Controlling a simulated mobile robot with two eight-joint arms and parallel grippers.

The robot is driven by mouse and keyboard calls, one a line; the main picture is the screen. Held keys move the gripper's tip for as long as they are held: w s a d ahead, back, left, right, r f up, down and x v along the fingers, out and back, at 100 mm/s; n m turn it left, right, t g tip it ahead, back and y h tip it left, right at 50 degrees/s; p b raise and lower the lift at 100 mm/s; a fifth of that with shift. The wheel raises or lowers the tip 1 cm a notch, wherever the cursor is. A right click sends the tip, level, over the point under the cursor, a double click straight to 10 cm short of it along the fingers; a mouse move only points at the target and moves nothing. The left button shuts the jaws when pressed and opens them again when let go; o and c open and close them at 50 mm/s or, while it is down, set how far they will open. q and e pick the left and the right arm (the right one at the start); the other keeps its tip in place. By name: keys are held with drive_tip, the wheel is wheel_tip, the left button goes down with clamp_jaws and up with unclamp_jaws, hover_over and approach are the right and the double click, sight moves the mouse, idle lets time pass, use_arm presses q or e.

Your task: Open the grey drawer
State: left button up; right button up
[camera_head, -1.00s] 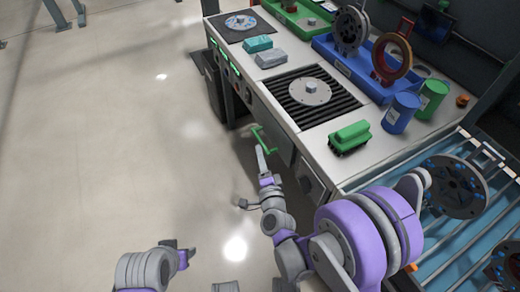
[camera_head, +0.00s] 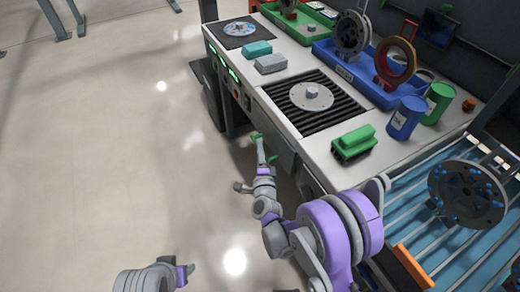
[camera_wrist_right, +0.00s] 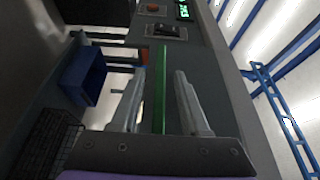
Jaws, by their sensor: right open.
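The grey drawer (camera_head: 279,149) is in the front of the workbench, below the worktop, and looks shut. Its green handle (camera_head: 256,137) sticks out from the front and is partly covered by my right gripper (camera_head: 261,152). In the right wrist view, the green handle (camera_wrist_right: 160,95) runs lengthwise between the two grey fingers of my right gripper (camera_wrist_right: 160,74). The fingers are open, with a gap on each side of the handle. Part of my left arm, with what looks like its gripper (camera_head: 187,273), shows at the bottom; its jaws are unclear.
The worktop (camera_head: 380,158) carries a green brush-like block (camera_head: 353,142), a blue can (camera_head: 405,117), a green can (camera_head: 437,101) and a blue tray (camera_head: 358,79). A roller conveyor (camera_head: 425,230) stands at the right. The floor (camera_head: 120,150) left of the bench is clear.

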drive_tip(key=shift+w, duration=0.25)
clamp_jaws()
idle(1.4)
